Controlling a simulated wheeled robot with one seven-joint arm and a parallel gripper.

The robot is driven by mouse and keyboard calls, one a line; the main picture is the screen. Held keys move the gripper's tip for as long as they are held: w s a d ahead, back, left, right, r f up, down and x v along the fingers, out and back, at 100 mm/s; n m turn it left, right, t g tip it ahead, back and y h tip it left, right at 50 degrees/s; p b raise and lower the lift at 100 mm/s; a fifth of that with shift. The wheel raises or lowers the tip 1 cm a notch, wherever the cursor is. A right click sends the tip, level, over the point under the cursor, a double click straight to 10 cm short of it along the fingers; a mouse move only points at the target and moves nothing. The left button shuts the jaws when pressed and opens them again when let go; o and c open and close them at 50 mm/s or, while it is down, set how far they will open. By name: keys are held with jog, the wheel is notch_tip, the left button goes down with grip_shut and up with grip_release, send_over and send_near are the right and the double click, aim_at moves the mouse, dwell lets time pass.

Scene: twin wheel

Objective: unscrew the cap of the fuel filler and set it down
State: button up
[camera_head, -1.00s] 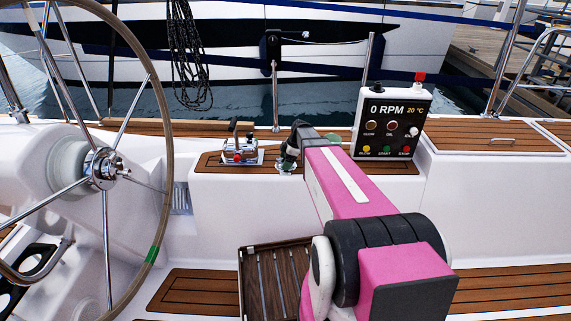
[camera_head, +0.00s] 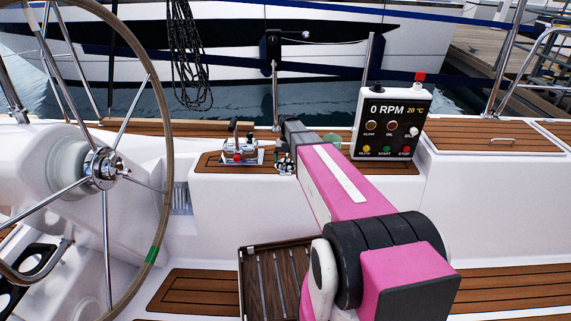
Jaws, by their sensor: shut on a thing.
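My pink and white arm reaches from the lower right to the teak-topped side deck. My gripper (camera_head: 285,166) is at its far end, small and dark, low over the teak between the chrome lever unit and the control box. It is shut on the cap of the fuel filler, but the cap itself is too small and covered to make out. Small bright metal parts show at the fingertips. The filler opening is hidden, and I cannot tell whether the cap is still seated in it.
The chrome lever unit (camera_head: 240,152) with a red knob stands close left of my gripper. The control box (camera_head: 388,122) reads 0 RPM and stands to the right. The steering wheel (camera_head: 160,190) fills the left. Bare teak (camera_head: 212,163) shows left of the lever unit.

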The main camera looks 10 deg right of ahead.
jog(key=shift+n+h, duration=0.4)
jog(key=shift+n, duration=0.8)
